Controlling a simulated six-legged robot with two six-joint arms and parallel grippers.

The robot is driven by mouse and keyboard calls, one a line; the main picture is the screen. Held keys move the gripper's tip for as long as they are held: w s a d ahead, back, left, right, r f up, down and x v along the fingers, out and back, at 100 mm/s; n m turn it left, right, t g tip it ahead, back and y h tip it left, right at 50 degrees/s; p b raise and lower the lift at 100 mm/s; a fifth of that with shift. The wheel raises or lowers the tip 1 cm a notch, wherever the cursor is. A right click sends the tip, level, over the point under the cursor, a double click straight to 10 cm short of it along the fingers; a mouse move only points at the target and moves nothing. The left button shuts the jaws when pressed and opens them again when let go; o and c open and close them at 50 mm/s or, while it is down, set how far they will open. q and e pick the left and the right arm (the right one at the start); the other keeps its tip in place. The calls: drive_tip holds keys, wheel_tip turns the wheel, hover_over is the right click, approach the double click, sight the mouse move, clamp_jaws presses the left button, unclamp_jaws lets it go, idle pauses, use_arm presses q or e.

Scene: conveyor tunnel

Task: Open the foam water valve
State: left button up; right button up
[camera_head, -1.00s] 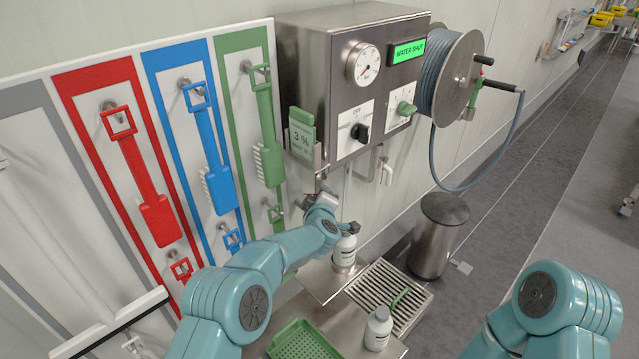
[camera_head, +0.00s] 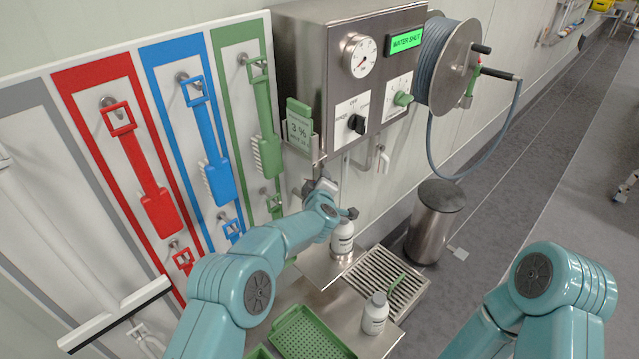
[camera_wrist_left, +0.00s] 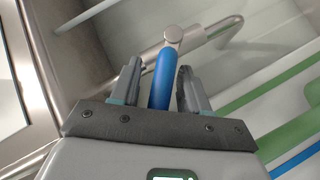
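A blue lever handle (camera_wrist_left: 162,82) hangs from a metal pipe joint in the left wrist view. My left gripper (camera_wrist_left: 158,67) has its two fingers apart, one on each side of the handle, with a visible gap on the left side; contact on the right is unclear. In the head view my left gripper (camera_head: 318,187) is just under the steel control box (camera_head: 300,55), and the blue handle is hidden there. The box's green display (camera_head: 405,41) reads WATER SHUT. My right gripper is out of view; only that arm shows at lower right.
The box carries a gauge (camera_head: 360,56), a black knob (camera_head: 356,123) and a green knob (camera_head: 402,99). A white bottle (camera_head: 342,238) stands close below my left wrist. Brushes hang on the left wall panel. A hose reel (camera_head: 455,65) and a steel bin (camera_head: 432,225) are on the right.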

use_arm(q)
drive_tip(key=shift+s, duration=0.1)
drive_tip(key=b+v, duration=0.4)
drive_tip(key=v, duration=1.2)
drive_tip(key=shift+s, duration=0.1)
